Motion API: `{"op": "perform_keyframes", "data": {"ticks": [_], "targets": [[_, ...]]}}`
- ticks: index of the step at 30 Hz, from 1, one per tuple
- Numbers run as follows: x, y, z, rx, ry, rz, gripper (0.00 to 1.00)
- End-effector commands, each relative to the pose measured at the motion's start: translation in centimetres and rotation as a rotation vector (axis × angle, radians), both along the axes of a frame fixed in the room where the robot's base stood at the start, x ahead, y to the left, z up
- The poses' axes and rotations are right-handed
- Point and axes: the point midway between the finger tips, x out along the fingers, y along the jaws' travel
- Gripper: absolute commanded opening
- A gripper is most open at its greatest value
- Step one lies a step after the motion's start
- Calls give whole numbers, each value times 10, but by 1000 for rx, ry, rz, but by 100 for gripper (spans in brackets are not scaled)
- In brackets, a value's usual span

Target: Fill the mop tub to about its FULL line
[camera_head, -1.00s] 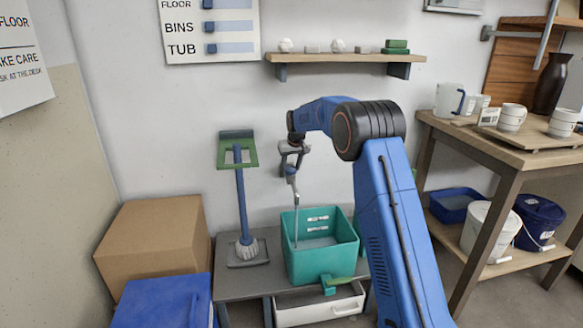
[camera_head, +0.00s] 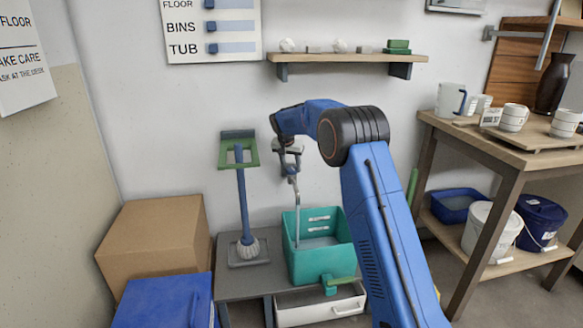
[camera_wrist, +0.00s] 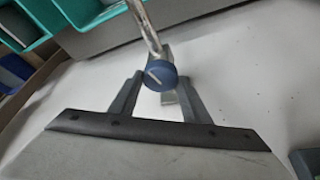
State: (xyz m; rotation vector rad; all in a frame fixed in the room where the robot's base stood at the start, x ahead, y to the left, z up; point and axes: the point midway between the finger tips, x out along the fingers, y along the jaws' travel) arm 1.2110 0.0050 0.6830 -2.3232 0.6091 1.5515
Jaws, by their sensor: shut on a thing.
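The mop tub (camera_head: 345,262) is a teal, open box on a low grey stand. Grey-blue liquid (camera_head: 317,242) shows inside it, below two pale marks on its inner back wall; I cannot read them. A thin metal spout (camera_head: 297,205) hangs from the wall tap down over the tub. My gripper (camera_head: 290,152) is up at the tap by the wall. In the wrist view my gripper (camera_wrist: 157,88) is shut on the tap's round blue knob (camera_wrist: 161,75), one finger on each side. Whether water is running is too small to tell.
A cardboard box (camera_head: 150,240) and a blue bin (camera_head: 165,300) are farther left. A wooden table (camera_head: 480,145) with cups and buckets stands right; a shelf (camera_head: 345,58) is above.

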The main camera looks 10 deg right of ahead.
Motion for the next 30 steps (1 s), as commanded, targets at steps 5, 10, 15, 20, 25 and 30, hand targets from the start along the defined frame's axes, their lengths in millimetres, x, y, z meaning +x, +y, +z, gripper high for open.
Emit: {"op": "perform_keyframes", "data": {"ticks": [5,10,15,20,25,30], "targets": [[0,0,-1,1,1,-12,21],[0,0,-1,1,2,-12,21],[0,0,-1,0,2,-11,55],[0,0,0,1,1,-11,62],[0,0,0,1,1,-11,62],[-4,3,11,1,-1,-10,62]]}}
